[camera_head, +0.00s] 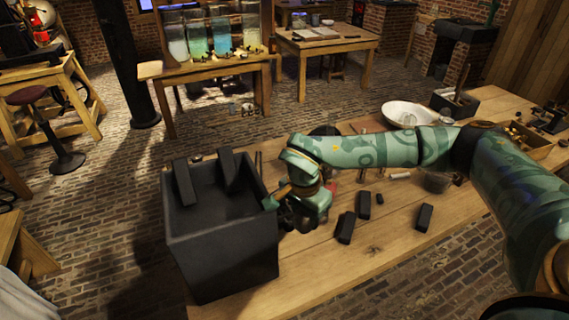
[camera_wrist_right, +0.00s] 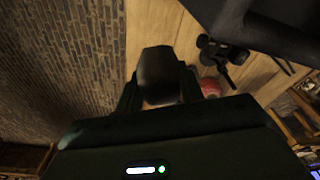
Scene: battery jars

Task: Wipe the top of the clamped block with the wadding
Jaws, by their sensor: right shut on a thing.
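My right gripper (camera_head: 297,214) is low over the bench, just right of a large black open-topped tank (camera_head: 222,256). In the right wrist view my right gripper (camera_wrist_right: 158,98) is shut on a dark, rounded block-like piece (camera_wrist_right: 160,68); I cannot tell whether this is the wadding. A small black device with round parts (camera_wrist_right: 222,52) stands on the wood near the tank, and a reddish thing (camera_wrist_right: 210,87) shows beside the fingers. I cannot pick out the clamped block for sure. My left gripper is out of view.
Dark blocks (camera_head: 363,205) lie on the bench (camera_head: 300,268) right of the gripper. A white bowl (camera_head: 408,113) stands farther back. The bench front is mostly clear.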

